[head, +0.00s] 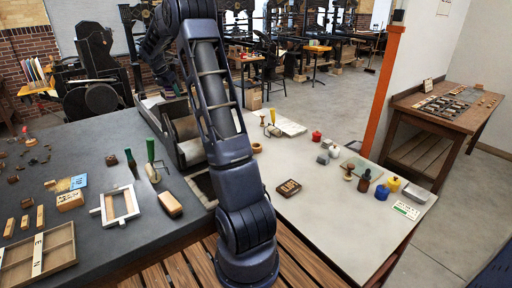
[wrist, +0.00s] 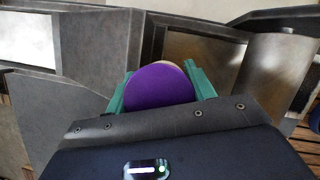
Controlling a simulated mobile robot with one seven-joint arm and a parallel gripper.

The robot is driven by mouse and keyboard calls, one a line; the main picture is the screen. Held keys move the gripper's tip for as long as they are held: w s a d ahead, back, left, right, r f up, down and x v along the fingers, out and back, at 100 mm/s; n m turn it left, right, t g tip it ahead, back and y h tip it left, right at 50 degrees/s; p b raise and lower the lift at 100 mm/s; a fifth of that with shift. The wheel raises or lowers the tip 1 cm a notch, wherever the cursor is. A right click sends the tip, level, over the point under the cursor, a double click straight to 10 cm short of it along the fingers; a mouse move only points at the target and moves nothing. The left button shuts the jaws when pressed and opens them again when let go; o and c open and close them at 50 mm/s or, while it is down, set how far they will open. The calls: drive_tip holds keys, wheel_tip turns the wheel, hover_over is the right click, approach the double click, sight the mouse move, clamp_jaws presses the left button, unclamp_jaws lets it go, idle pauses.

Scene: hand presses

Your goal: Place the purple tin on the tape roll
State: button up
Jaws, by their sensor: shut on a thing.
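My gripper (wrist: 160,88) is shut on the purple tin (wrist: 160,84), which shows as a round purple face between its green fingers in the wrist view. A tan edge shows just behind the tin there; I cannot tell what it belongs to. In the head view my arm covers much of the middle, and the tin cannot be made out. A small tan round thing (head: 256,147), perhaps the tape roll, lies on the light table just right of my arm, partly hidden. I cannot tell how far the tin is from it.
A grey metal press bed (head: 186,152) stands behind my arm. On the light table (head: 335,225) are a dark type block (head: 288,188), a blue jar (head: 382,192), a yellow jar (head: 394,184) and a metal tray (head: 416,193). The table's front middle is clear.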

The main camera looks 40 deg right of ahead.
drive_tip(key=s+d+m+g, duration=0.1)
drive_tip(key=s+d+m, duration=0.3)
drive_tip(key=d, duration=0.7)
drive_tip(key=s+d+m+g, duration=0.2)
drive_tip(key=s+d+m, duration=0.15)
drive_tip(key=d, duration=0.75)
drive_tip(key=m+g, duration=0.2)
drive_tip(key=m, duration=0.4)
hover_over(260, 146)
drive_tip(key=w, duration=0.1)
drive_tip(key=shift+y, duration=0.4)
drive_tip(key=f, duration=2)
drive_tip(key=a+f, duration=0.1)
drive_tip(key=f, duration=1)
drive_tip(key=shift+w, duration=0.2)
drive_tip(key=shift+f, duration=0.1)
drive_tip(key=o, duration=1)
drive_tip(key=shift+o, duration=0.6)
